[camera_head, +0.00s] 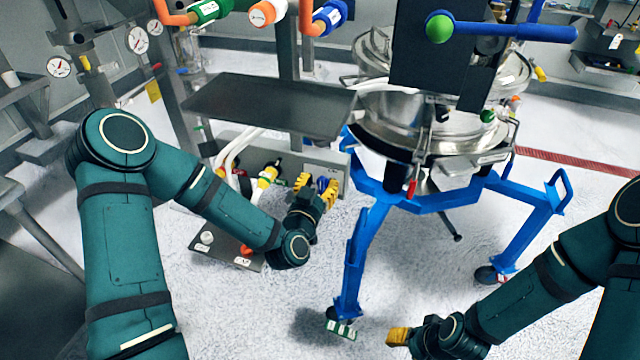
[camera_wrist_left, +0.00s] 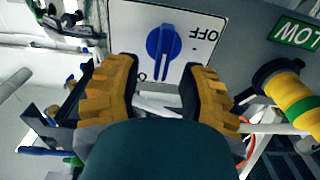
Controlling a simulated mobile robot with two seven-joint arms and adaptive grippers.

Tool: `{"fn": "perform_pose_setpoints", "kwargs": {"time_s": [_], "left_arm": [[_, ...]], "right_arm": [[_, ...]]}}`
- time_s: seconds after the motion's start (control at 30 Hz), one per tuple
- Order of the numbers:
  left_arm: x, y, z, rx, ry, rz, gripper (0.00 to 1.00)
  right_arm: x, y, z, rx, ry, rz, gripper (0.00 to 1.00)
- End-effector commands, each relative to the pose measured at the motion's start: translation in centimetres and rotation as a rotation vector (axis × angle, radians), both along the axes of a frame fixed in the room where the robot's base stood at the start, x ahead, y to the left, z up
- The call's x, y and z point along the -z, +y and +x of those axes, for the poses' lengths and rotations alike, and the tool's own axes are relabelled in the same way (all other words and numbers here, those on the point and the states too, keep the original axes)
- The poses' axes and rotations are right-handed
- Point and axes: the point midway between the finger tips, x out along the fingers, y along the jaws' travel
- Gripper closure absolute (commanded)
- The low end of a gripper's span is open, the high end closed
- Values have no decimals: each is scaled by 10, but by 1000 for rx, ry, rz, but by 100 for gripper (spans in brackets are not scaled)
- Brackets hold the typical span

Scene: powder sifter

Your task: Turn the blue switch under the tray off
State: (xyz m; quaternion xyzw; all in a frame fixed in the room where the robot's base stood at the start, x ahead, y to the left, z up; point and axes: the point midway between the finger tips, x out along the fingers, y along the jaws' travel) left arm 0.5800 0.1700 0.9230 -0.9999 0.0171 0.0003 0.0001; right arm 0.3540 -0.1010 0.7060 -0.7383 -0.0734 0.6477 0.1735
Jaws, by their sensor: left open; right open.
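The blue switch (camera_wrist_left: 163,52) sits on a white plate on a grey panel. In the left wrist view the plate's OFF label (camera_wrist_left: 207,33) appears upside down, right of the knob; another label is mostly hidden below. The knob's long side runs roughly up and down the picture. In the head view the switch (camera_head: 322,184) shows between the fingers, under the tray (camera_head: 270,105). My left gripper (camera_head: 317,183) is open, its yellow fingers (camera_wrist_left: 160,80) on either side of the knob; contact cannot be told. My right gripper (camera_head: 398,337) shows near the bottom, away from the panel.
A yellow-and-green fitting (camera_wrist_left: 290,95) and a green LOW label (camera_wrist_left: 298,30) are beside the switch plate. White hoses and a yellow valve (camera_head: 268,174) are left of the switch. The sifter's blue stand (camera_head: 365,225) rises just to its right.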

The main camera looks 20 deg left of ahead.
Motion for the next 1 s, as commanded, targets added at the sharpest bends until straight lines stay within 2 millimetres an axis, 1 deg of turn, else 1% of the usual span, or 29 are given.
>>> {"fn": "perform_pose_setpoints", "kwargs": {"time_s": [0.1,0.37,0.4,0.47,0.5,0.53,1.0], "left_arm": [[0,0,5,-1,-1,0,59],[0,0,6,0,-1,0,59],[0,0,6,0,0,0,63],[0,0,6,0,-1,0,84],[0,0,6,0,0,0,98],[0,0,6,0,0,0,100],[0,1,6,-1,-1,-23,100]], "right_arm": [[0,0,0,0,0,0,53],[1,0,0,0,0,0,53],[1,0,0,0,0,0,53],[1,0,0,0,0,0,53],[1,0,0,0,0,0,53],[1,0,0,0,0,0,53],[2,0,0,0,0,0,53]]}}
